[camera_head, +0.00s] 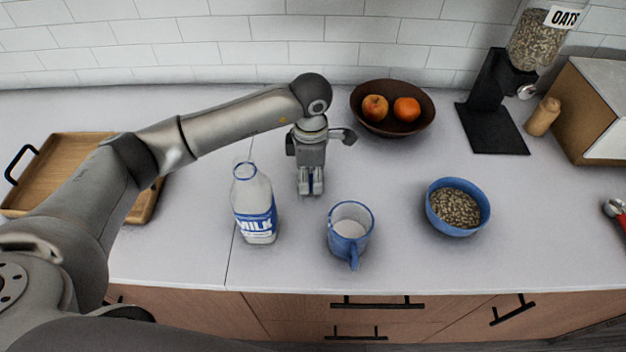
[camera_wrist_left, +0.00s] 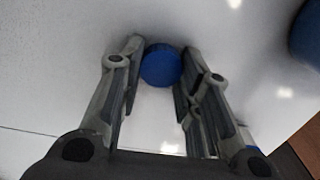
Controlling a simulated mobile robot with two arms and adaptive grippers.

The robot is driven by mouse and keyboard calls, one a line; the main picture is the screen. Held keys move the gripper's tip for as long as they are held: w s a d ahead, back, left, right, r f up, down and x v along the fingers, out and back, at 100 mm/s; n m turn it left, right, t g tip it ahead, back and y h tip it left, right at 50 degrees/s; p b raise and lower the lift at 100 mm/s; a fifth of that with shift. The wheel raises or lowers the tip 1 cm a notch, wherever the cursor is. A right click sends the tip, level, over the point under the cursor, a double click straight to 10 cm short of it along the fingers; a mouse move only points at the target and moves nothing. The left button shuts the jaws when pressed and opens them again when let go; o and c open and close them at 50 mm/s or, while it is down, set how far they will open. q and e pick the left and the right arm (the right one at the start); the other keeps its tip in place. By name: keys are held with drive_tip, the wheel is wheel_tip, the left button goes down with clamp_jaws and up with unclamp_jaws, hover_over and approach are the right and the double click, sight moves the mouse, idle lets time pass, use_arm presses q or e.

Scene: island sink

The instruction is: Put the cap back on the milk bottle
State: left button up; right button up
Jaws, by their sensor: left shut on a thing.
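The milk bottle (camera_head: 255,205) stands upright on the counter, left of my left gripper (camera_head: 311,188), with its blue-rimmed mouth uncovered. My left gripper points down near the counter. In the left wrist view, its fingers (camera_wrist_left: 160,60) are shut on the round blue cap (camera_wrist_left: 161,68), which sits between the fingertips. In the head view the cap is mostly hidden by the fingers. I cannot tell whether the cap touches the counter. My right gripper is not in view.
A blue mug (camera_head: 350,236) of white liquid stands just right of my gripper. Further right are a blue cereal bowl (camera_head: 458,207) and an oats dispenser (camera_head: 495,105). A brown fruit bowl (camera_head: 392,108) is behind; a wooden tray (camera_head: 60,165) is at left, partly behind my arm.

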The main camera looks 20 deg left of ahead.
use_arm(q)
drive_tip(key=shift+r, duration=0.1)
drive_tip(key=shift+r+b, duration=0.6)
drive_tip(key=shift+w+r+b, duration=0.1)
drive_tip(key=shift+r+b, duration=0.45)
drive_tip(key=shift+r, duration=0.15)
drive_tip(key=s+d+r+b, duration=0.1)
drive_tip(key=s+d+r, duration=0.1)
drive_tip(key=s+r, duration=0.1)
drive_tip(key=s+d+r+b, duration=0.1)
drive_tip(key=s+d+r, duration=0.2)
drive_tip(key=s+d+r+b, duration=0.1)
drive_tip(key=s+d+r, duration=0.2)
drive_tip(key=s, duration=0.1)
drive_tip(key=shift+d+r, duration=0.25)
drive_tip(key=shift+r, duration=0.1)
drive_tip(key=shift+s+d+r, duration=0.3)
drive_tip(key=shift+s, duration=0.1)
